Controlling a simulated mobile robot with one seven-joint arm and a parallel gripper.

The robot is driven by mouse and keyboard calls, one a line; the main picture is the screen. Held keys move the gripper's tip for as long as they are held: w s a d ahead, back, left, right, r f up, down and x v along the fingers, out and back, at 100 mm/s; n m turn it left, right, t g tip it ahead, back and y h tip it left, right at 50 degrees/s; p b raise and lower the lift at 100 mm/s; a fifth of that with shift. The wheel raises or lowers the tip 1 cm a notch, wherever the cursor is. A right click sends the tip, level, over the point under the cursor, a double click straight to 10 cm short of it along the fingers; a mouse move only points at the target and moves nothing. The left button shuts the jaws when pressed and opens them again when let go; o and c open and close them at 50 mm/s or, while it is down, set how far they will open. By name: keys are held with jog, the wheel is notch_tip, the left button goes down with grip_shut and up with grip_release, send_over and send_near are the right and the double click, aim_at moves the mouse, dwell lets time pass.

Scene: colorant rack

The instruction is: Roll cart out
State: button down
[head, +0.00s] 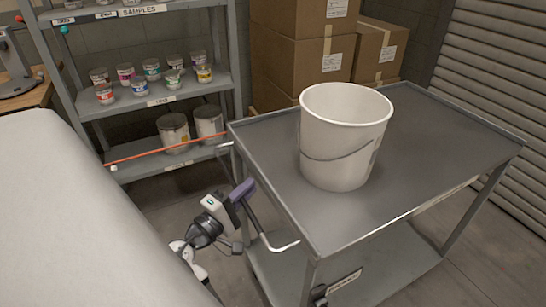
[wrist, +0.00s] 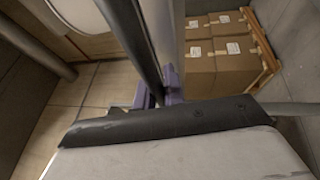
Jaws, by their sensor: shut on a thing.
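The cart (head: 435,150) is a grey two-shelf metal cart in the right half of the head view. Its push handle (head: 284,247) is a bent bar on the cart's left end, with a pale lower end. My gripper (head: 241,191), with purple fingers, is at this handle and shut on its dark bar. In the wrist view the dark bar (wrist: 136,42) runs down between the purple fingers (wrist: 160,88). The fingertips are partly hidden behind the bar and the gripper body.
A white bucket (head: 340,150) stands upright on the cart's top. A grey shelf rack (head: 160,100) with several small cans and an orange cord (head: 165,152) is behind at left. Cardboard boxes (head: 300,60) are stacked behind the cart. A ribbed shutter (head: 495,70) is at right.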

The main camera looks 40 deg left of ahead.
jog(key=s+a, duration=0.2)
jog(key=s, duration=0.6)
jog(key=shift+a+p, duration=0.4)
jog(key=shift+p, duration=0.05)
jog(key=shift+w, duration=0.1)
jog(key=c, duration=1.5)
grip_release()
jog(key=s, duration=0.4)
jog(key=s+f+b, duration=0.1)
jog(key=s, duration=0.4)
jog(key=s+f+b, duration=0.1)
jog(key=s, duration=0.3)
jog(key=shift+s+d+f, duration=0.25)
jog(key=shift+s+d, duration=0.05)
